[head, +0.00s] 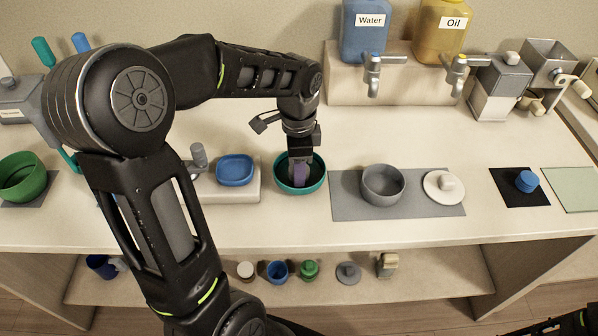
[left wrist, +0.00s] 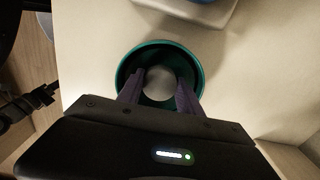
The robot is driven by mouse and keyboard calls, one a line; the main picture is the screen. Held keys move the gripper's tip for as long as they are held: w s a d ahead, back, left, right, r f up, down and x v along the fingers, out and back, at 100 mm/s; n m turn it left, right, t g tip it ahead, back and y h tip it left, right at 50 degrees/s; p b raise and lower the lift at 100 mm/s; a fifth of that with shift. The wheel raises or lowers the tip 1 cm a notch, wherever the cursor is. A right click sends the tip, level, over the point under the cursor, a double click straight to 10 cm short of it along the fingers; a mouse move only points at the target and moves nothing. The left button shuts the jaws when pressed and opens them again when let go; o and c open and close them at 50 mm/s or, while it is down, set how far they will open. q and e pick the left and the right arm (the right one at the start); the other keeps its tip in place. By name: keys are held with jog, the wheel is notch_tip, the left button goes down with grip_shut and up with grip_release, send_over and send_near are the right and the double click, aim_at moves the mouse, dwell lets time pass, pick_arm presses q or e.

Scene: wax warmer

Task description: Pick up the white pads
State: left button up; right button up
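My left gripper (head: 301,175) points straight down into a teal bowl (head: 322,183) on the counter. In the left wrist view the purple fingers of the left gripper (left wrist: 160,92) are spread apart, reaching inside the rim of the teal bowl (left wrist: 122,73). A round whitish thing, likely the white pads (left wrist: 159,80), lies in the bowl between the fingers, with a gap on each side. The pads are hidden in the head view. My right gripper is not in view; only a dark bit of my body shows at the bottom right corner.
A blue dish (head: 235,169) sits on a scale (head: 210,187) left of the bowl. A grey bowl (head: 383,186) and a white lid (head: 444,187) stand on a grey mat (head: 350,210) to the right. Water and oil dispensers stand behind. Several small items sit on the lower shelf.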

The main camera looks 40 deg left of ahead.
pick_arm(q)
jog(key=c, duration=0.8)
notch_tip(320, 180, up, 10)
jog(key=shift+r+b, duration=0.1)
jog(key=shift+b, duration=0.25)
dwell(0.7)
